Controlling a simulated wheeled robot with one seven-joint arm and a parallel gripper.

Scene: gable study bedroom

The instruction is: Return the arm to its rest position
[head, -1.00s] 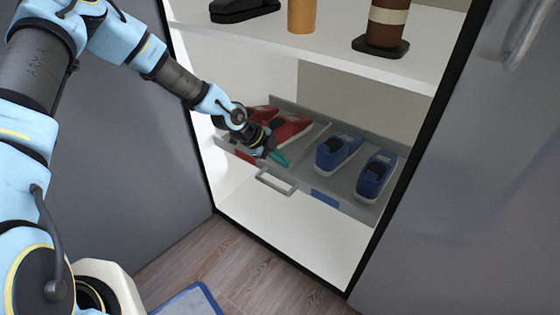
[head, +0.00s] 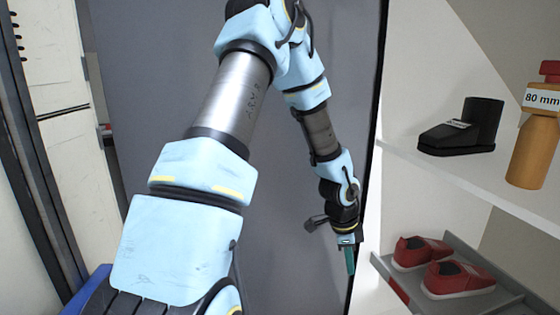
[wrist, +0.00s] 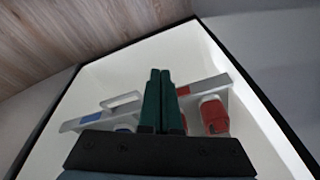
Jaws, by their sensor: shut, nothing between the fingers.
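My gripper (head: 350,262) hangs at the end of my light-blue arm in the head view, fingers pointing down. It is beside the dark edge of the open cabinet, left of the shoe tray. In the wrist view the two green fingers of my gripper (wrist: 161,100) are together with nothing between them. Beyond them are the cabinet's inside and the shoe tray, apart from the fingers.
The pull-out tray (head: 385,268) holds red shoes (head: 457,279); the wrist view also shows its handle (wrist: 121,100). The shelf (head: 440,183) above bears a black boot (head: 462,127) and an orange bottle (head: 534,150). A grey panel (head: 155,150) stands behind my arm.

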